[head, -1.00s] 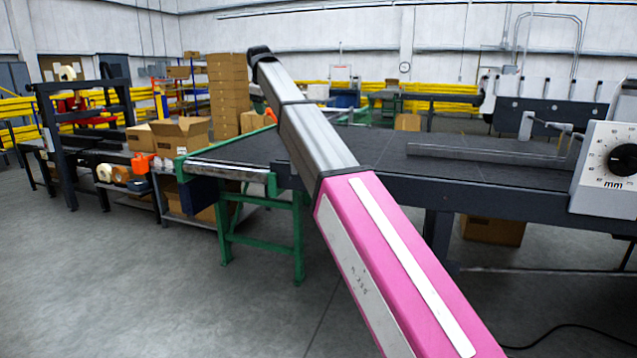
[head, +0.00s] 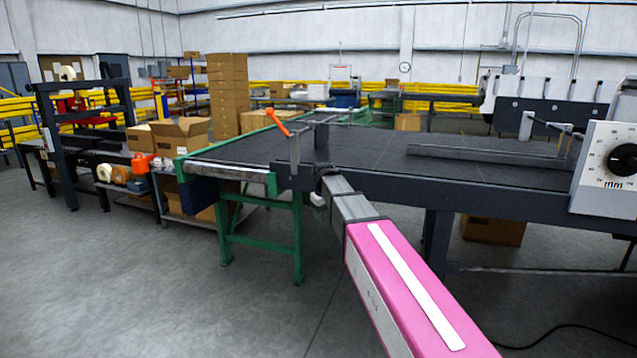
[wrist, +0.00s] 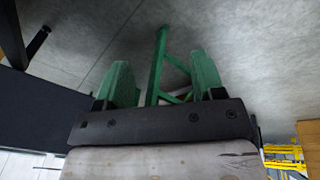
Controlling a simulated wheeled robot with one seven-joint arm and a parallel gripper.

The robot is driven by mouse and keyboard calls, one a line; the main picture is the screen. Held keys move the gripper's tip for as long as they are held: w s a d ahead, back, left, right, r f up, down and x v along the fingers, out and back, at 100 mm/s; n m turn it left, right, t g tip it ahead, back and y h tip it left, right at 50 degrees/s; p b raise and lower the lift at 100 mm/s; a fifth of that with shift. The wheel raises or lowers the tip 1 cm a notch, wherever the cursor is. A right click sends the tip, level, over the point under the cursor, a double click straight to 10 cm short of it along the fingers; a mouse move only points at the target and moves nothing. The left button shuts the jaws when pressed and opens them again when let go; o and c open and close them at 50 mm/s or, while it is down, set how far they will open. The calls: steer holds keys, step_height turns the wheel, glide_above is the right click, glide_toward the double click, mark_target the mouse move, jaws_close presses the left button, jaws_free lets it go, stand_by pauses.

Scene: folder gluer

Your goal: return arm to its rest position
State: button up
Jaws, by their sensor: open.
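My arm, pink with a silver forward section, reaches from the bottom right of the head view toward the near edge of the dark machine table (head: 400,150). Its far end is low, beside the table's left end and the green stand (head: 298,235). My gripper is not clearly visible there. In the wrist view my gripper (wrist: 163,85) shows two green fingers spread apart on a dark bar, with nothing between them held. A green stand leg (wrist: 157,65) shows beyond the gap, over grey floor.
A crank with an orange handle (head: 278,123) stands at the table's left end. A dial unit marked mm (head: 612,165) is at the right. A bench with tape rolls (head: 122,175) and open cartons (head: 180,138) is at the left. Floor (head: 130,280) at front left is clear.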

steer(key=s+d+f+m+g, duration=0.1)
steer(key=s+d+f+m, duration=0.1)
steer(key=s+d+f, duration=0.3)
steer(key=s+d+f+m, duration=0.2)
steer(key=s+d+f, duration=0.4)
steer(key=s+f, duration=0.4)
steer(key=s+d+f+m+g, duration=0.1)
steer(key=s+d+f+m, duration=0.1)
steer(key=s+d+f, duration=0.3)
steer(key=s+f, duration=0.3)
steer(key=s, duration=0.3)
steer(key=shift+s+d+f+m+g, duration=0.15)
steer(key=shift+s+d+m+g, duration=0.05)
steer(key=shift+m+g, duration=0.1)
